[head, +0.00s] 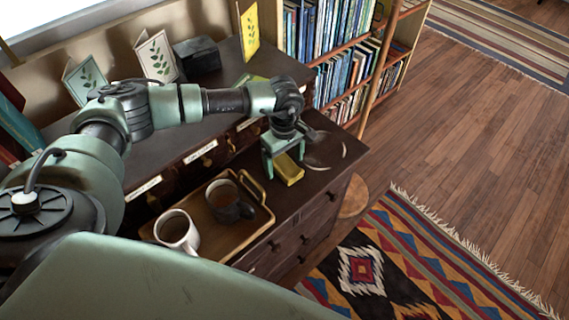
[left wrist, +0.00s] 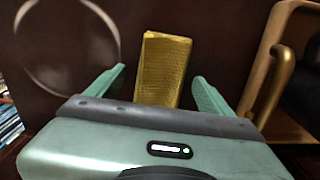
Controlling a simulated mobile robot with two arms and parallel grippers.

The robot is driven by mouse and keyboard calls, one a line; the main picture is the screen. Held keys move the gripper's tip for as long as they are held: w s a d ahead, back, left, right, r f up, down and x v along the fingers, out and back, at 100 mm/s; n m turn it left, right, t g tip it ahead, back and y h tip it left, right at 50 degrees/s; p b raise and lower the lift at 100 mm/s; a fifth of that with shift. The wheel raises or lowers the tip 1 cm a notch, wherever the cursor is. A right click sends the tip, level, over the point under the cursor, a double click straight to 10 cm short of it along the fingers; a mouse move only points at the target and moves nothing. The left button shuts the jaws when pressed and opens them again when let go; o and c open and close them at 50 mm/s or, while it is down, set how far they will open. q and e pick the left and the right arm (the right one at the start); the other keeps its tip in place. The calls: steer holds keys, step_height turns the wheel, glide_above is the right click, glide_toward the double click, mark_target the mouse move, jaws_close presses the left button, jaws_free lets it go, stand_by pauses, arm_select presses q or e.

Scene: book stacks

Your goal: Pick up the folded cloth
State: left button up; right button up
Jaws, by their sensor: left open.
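The folded cloth (head: 291,174) is a small yellow, textured block lying on the dark cabinet top, to the right of the tray. It also shows in the left wrist view (left wrist: 163,62), upright in the picture between the fingers. My left gripper (head: 283,163) is open above the cloth and points down at it. In the left wrist view one finger is on each side of the cloth, with a gap on both sides. The cloth's near end is hidden behind the gripper body. My right gripper is not in view.
A wooden tray (head: 262,217) with a pale mug (head: 178,232) and a dark mug (head: 232,203) is close by on the left. A dark round dish with a pale rim (left wrist: 113,62) lies on the other side. Cards and a black box (head: 197,55) stand behind; a bookshelf (head: 352,45) is beyond.

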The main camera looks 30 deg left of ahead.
mark_target(284, 162)
arm_select(q)
steer(key=c, duration=1.4)
steer(key=shift+r, duration=0.1)
steer(key=shift+r, duration=0.5)
step_height(284, 162, up, 19)
steer(key=b, duration=0.1)
steer(key=shift+b, duration=0.35)
